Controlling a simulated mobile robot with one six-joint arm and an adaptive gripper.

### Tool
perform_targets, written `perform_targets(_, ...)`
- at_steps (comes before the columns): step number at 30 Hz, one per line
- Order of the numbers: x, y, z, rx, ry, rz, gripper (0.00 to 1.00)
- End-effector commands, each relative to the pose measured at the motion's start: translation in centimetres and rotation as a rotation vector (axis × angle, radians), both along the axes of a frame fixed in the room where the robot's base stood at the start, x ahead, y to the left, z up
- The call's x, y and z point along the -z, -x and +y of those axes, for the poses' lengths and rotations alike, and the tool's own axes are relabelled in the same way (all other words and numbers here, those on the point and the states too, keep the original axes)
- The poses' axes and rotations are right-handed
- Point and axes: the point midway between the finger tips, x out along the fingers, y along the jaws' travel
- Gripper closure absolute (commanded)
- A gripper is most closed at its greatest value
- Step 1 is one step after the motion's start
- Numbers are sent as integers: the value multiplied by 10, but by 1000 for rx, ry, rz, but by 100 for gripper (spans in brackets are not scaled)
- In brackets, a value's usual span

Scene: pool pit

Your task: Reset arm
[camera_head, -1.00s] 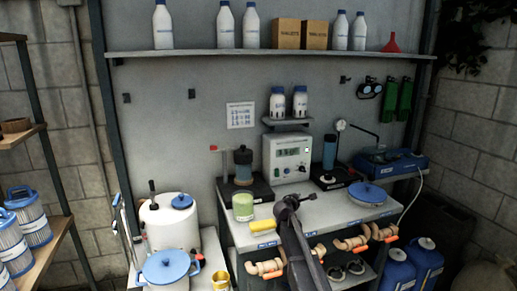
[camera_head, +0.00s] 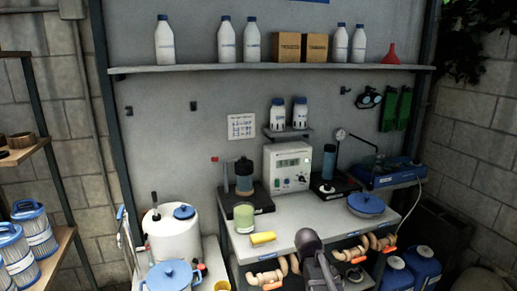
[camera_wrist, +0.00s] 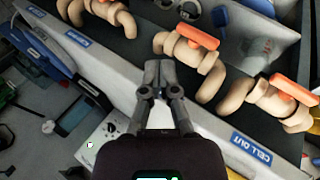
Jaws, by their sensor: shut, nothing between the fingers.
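My gripper (camera_wrist: 158,68) is in the middle of the wrist view, with its two dark fingers closed together and nothing between them. In that view it is over the bench's front edge, near beige pipe fittings with orange handles (camera_wrist: 198,36). In the head view my dark arm (camera_head: 312,247) shows at the bottom, in front of the bench; the fingertips cannot be made out there. A yellow cylinder (camera_head: 263,238) lies on the bench top, left of my arm and apart from it.
The grey bench (camera_head: 325,215) carries a green jar (camera_head: 243,217), a meter box (camera_head: 288,166) and a blue-lidded dish (camera_head: 366,204). A white tank (camera_head: 173,238) stands left. Blue jugs (camera_head: 422,263) stand lower right. A bottle shelf (camera_head: 270,68) spans above.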

Motion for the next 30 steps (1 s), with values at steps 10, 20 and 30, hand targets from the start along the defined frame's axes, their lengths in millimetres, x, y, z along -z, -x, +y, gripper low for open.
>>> perform_targets(10, -3, 156, 34, 405, -442, 231, 100)
perform_targets(20, -6, 192, 50, 512, -548, 318, 100)
perform_targets(30, -6, 191, 50, 509, -547, 316, 100)
